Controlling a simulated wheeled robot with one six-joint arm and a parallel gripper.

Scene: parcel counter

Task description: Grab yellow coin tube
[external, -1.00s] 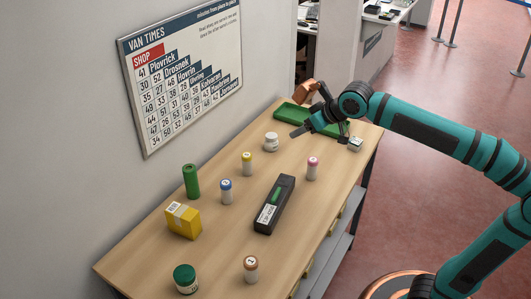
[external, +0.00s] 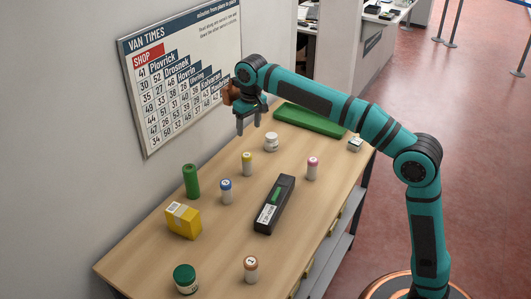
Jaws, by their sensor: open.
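The yellow coin tube (external: 247,164) is a small pale cylinder with a yellow top, standing upright on the wooden counter. My gripper (external: 249,128) is open and empty, pointing down. In the picture it shows just above the yellow-topped tube, apart from it and above counter height. The exact gap between them is hard to tell from this one view.
A white jar (external: 271,142) stands close behind the tube, right. A blue-topped tube (external: 226,191), green cylinder (external: 191,181) and yellow box (external: 183,220) stand nearer. A green tray (external: 310,121) is at the far end.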

